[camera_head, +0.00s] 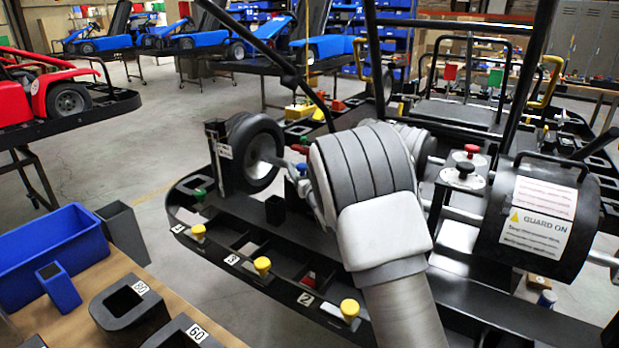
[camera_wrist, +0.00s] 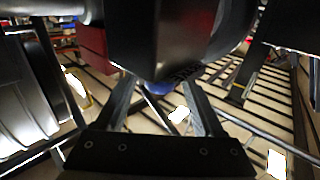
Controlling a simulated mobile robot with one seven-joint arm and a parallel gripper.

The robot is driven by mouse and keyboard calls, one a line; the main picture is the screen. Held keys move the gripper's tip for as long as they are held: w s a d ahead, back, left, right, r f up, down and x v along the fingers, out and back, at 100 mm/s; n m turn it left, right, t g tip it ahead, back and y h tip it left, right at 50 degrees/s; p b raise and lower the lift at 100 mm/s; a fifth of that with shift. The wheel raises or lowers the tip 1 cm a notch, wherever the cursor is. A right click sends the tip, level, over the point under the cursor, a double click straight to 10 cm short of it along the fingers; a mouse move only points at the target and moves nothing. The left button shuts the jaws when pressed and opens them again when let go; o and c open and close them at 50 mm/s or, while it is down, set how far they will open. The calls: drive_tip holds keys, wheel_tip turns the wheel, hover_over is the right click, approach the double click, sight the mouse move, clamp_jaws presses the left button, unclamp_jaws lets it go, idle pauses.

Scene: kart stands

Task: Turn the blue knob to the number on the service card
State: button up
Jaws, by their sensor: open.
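In the wrist view my gripper (camera_wrist: 160,98) has its two fingers spread apart, with nothing seen held between them. A small blue rounded part (camera_wrist: 158,88), possibly the blue knob, shows between the fingers, under a large dark body. Contact cannot be told. I cannot make out a number setting on the knob. No card is clearly identifiable as the service card; a white "GUARD ON" label (camera_head: 540,215) is on the black drum, its small print unreadable.
A red knob (camera_head: 471,150) stands right of my arm. Yellow knobs (camera_head: 262,266) line the black kart frame's front edge, by numbered tags. A black wheel (camera_head: 255,150) and black bars crowd the arm. A wooden table with a blue bin (camera_head: 50,250) is at lower left.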

drive_tip(key=v, duration=1.7)
drive_tip(key=shift+s+d+r, duration=0.1)
drive_tip(key=s+d+r+m+g+h, duration=0.35)
drive_tip(key=s+d+r+g, duration=0.2)
drive_tip(key=s+d, duration=0.35)
drive_tip(key=s+g+h, duration=0.2)
drive_tip(key=s+g, duration=0.4)
drive_tip(key=s, duration=1.8)
wheel_tip(320, 180, up, 12)
drive_tip(key=p, duration=1.3)
drive_tip(key=shift+w+d+f, duration=0.15)
drive_tip(key=shift+w+d, duration=0.1)
drive_tip(key=shift+d, duration=0.15)
drive_tip(key=shift+y, duration=0.25)
